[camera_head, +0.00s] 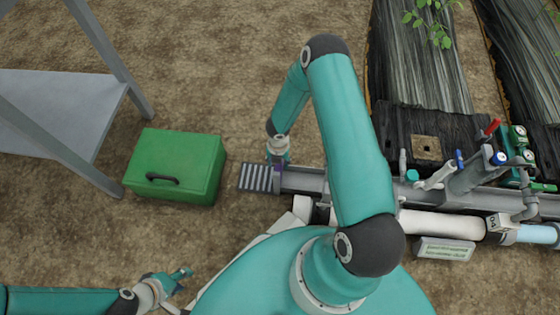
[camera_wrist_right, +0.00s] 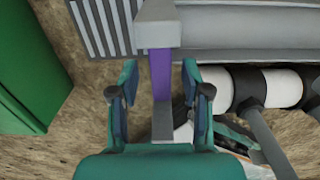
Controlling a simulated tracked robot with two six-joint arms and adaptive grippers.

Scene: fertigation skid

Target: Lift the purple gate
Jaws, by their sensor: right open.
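The purple gate (camera_head: 278,178) stands at the left end of the grey channel, beside a slatted grate. In the right wrist view the purple gate (camera_wrist_right: 161,75) shows as a narrow upright strip between grey parts. My right gripper (camera_wrist_right: 157,92) is open, with one finger on each side of the strip; I cannot tell whether they touch it. In the head view my right gripper (camera_head: 278,158) is over the gate and partly hides it. My left gripper (camera_head: 176,280) is low at the left, away from the gate; its jaw opening is unclear.
A green box (camera_head: 176,165) with a dark handle stands left of the grate (camera_head: 258,178). A grey table (camera_head: 60,110) is at the upper left. White pipe (camera_head: 440,224), valves and gauges (camera_head: 499,158) lie to the right. Bare soil lies between the box and left arm.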

